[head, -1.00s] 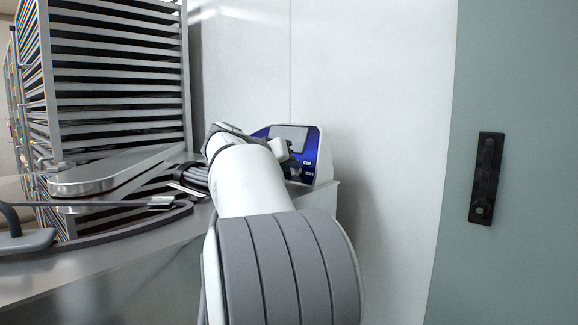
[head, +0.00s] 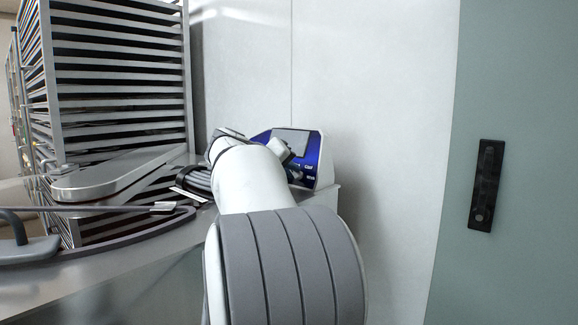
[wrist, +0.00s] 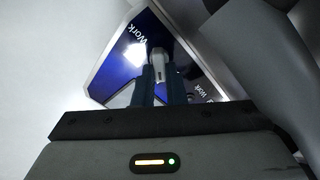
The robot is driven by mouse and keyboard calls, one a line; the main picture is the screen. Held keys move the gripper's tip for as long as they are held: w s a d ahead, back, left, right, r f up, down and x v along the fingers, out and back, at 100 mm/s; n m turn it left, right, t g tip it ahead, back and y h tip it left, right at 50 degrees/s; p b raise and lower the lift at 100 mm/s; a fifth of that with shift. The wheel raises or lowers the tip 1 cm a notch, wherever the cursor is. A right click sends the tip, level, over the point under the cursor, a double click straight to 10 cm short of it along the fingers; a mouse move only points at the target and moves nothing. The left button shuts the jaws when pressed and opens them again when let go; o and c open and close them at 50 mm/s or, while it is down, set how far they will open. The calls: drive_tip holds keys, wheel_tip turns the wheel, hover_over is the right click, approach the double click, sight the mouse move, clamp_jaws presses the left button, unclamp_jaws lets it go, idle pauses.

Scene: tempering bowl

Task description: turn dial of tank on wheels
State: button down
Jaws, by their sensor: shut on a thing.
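The control box (head: 326,160) of the tank is white with a blue front panel and a grey screen, and it stands at the wall beyond my arm in the head view. In the wrist view its blue panel (wrist: 112,78) fills the upper middle and carries white "Work" lettering. My gripper (wrist: 158,80) reaches to this panel, its two fingers shut on a small light-coloured dial (wrist: 158,62) that stands out from it. The fingers hide part of the dial.
A tall metal rack of trays (head: 115,75) stands at the left. A pale green door with a black handle (head: 486,185) is at the right.

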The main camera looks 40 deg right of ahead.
drive_tip(key=n+p, duration=0.3)
drive_tip(key=n, duration=0.2)
drive_tip(key=shift+n, duration=0.3)
drive_tip(key=shift+w+a+f+n+y+p, duration=0.1)
drive_tip(key=shift+n+y+p, duration=0.05)
drive_tip(key=shift+n+p, duration=0.5)
drive_tip(key=shift+f+n+y+p, duration=0.15)
drive_tip(key=shift+n+p, duration=0.3)
drive_tip(key=shift+n, duration=0.3)
drive_tip(key=c, duration=1.5)
unclamp_jaws()
drive_tip(key=v, duration=0.7)
drive_tip(key=shift+a+r, duration=0.15)
drive_tip(key=shift+a, duration=0.2)
